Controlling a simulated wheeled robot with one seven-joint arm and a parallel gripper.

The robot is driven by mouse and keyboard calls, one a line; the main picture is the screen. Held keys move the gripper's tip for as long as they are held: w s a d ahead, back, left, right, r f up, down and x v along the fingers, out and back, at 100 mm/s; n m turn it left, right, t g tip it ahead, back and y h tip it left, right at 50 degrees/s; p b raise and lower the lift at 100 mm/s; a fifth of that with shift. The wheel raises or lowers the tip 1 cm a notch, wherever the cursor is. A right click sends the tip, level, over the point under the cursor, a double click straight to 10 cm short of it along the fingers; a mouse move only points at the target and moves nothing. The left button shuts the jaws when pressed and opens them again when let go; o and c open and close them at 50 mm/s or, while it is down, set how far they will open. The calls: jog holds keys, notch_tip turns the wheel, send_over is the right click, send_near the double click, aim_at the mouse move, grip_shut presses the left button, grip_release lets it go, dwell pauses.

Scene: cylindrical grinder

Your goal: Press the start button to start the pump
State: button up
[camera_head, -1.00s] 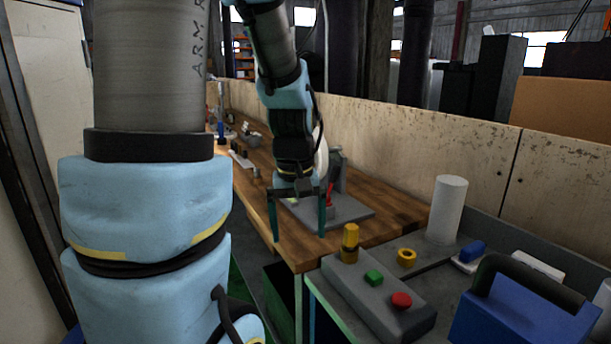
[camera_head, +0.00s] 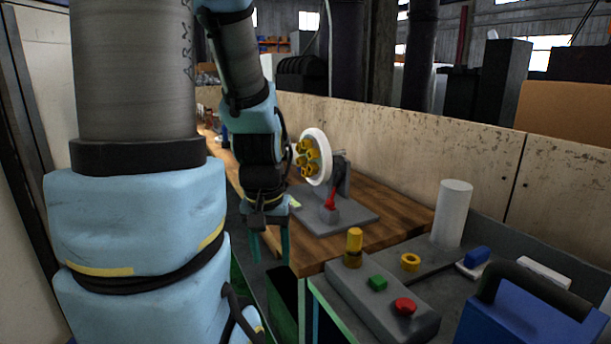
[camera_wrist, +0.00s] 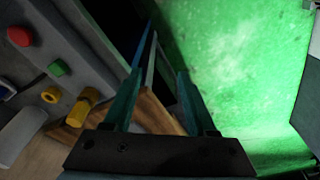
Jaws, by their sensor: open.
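The grey control box (camera_head: 362,298) stands at the front edge of the grey bench, with a green button (camera_head: 377,283), a red button (camera_head: 404,306) and a yellow knob (camera_head: 353,247) on top. None is labelled legibly. My gripper (camera_head: 270,250) is open and empty, fingers pointing down, left of the box and apart from it, near the front edge of the wooden top. In the wrist view, the open fingers (camera_wrist: 167,78) are over the green floor, with the green button (camera_wrist: 57,68), red button (camera_wrist: 19,36) and yellow knob (camera_wrist: 82,107) to their left.
A grinder-like machine with a white wheel (camera_head: 322,158) stands on the wooden top (camera_head: 385,197). A yellow ring (camera_head: 410,262), a white cylinder (camera_head: 453,213) and a blue case (camera_head: 520,310) are around the box. Space above the box is clear.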

grip_shut()
dwell(1.1)
